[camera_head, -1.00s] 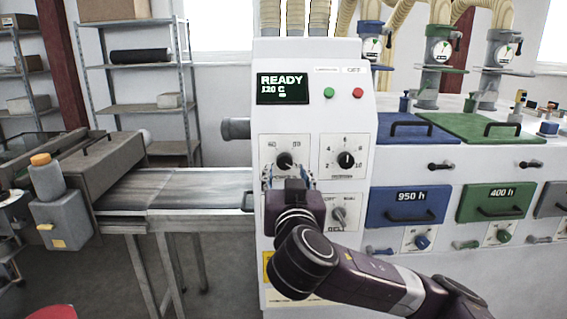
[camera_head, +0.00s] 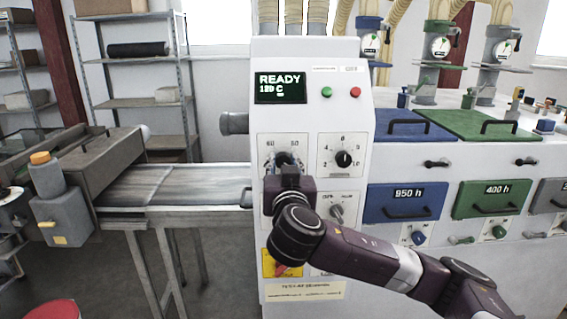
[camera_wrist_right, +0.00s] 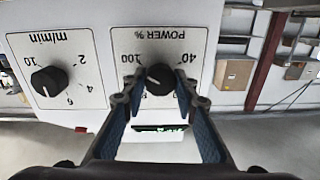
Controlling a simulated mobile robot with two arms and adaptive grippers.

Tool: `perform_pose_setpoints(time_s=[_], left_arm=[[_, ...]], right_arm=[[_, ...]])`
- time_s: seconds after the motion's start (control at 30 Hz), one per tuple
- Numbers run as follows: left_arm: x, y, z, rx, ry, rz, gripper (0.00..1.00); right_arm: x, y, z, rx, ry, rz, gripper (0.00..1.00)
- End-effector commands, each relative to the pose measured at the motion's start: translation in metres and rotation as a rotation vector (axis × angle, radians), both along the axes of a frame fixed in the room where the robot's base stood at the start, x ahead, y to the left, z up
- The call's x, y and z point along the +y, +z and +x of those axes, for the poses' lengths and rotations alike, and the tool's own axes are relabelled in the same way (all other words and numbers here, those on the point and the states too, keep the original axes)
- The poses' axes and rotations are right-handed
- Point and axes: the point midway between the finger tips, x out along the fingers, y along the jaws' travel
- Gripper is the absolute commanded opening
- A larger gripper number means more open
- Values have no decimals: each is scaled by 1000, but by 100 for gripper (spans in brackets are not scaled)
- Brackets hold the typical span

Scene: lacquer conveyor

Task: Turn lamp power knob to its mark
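The lamp power knob (camera_wrist_right: 160,78) is black and round, on a white plate marked "POWER %", upside down in the right wrist view. Its pale pointer line faces left there. My right gripper (camera_wrist_right: 160,99) is open, with one finger on each side of the knob's lower part; I cannot tell whether they touch it. In the head view my right gripper (camera_head: 285,166) is at the upper left dial and covers most of it. Numbers 100 and 40 show, but part of the scale is hidden and no separate mark is clear. My left gripper is not in view.
A "m/min" knob (camera_wrist_right: 46,80) sits beside it, also seen in the head view (camera_head: 344,159). A belt knob (camera_head: 337,211) is below. The display (camera_head: 280,88) reads READY, with green (camera_head: 326,92) and red (camera_head: 355,92) buttons alongside. A conveyor (camera_head: 180,186) stands left.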

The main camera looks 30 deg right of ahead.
Motion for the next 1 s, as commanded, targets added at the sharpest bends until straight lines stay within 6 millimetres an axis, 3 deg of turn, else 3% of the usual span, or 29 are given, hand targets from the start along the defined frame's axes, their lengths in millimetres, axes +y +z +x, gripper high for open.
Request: perform_pose_setpoints(time_s=[0.1, 0.47, 0.73, 1.0], left_arm=[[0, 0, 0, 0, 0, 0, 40], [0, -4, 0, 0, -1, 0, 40], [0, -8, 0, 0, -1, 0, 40], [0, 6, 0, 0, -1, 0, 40]], right_arm=[[0, 0, 0, 0, 1, 0, 2], [1, -2, 0, 32, 1, -47, 2], [1, -2, 0, 127, 2, -199, 2], [1, 2, 0, 263, 1, -419, 2]])
